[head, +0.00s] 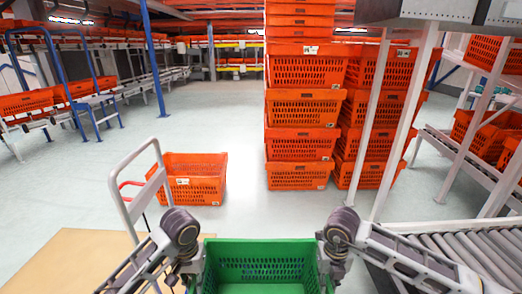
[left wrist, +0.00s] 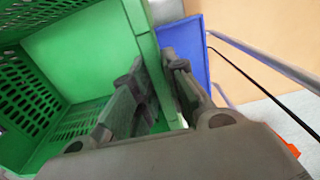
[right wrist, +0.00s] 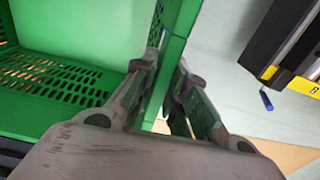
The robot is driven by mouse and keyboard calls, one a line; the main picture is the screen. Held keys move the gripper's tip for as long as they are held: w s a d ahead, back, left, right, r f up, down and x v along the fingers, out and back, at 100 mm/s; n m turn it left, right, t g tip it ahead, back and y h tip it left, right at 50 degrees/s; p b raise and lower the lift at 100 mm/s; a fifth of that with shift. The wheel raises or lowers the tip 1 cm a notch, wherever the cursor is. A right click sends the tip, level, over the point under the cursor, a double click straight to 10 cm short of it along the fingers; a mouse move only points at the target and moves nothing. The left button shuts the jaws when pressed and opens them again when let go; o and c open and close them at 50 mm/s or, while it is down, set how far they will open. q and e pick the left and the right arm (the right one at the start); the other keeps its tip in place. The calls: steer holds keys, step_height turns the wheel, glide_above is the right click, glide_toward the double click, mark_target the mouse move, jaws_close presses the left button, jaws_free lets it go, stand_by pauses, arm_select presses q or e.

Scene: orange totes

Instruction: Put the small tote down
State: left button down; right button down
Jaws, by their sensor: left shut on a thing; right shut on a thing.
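The small tote is green with slotted walls (head: 262,245) and sits at the bottom middle of the head view, between my two arms. It looks empty. My left gripper (head: 190,272) is shut on its left side wall; the left wrist view shows the fingers (left wrist: 155,95) on both sides of the green wall (left wrist: 85,50). My right gripper (head: 333,268) is shut on the right side wall; in the right wrist view its fingers (right wrist: 165,95) straddle that wall (right wrist: 178,40). The tote's underside is hidden, so I cannot tell what is below it.
A white-framed cart (head: 135,205) stands at the left near a tan surface (head: 75,262). An orange tote (head: 196,180) lies on the floor ahead. Tall orange tote stacks (head: 300,145) stand behind. A roller conveyor (head: 470,252) is at right. The floor at centre left (head: 215,125) is free.

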arm_select(q)
steer(key=shift+a+r, duration=0.1)
steer(key=shift+a, duration=0.1)
arm_select(e)
steer(key=shift+d+r, duration=0.1)
steer(key=shift+d, duration=0.05)
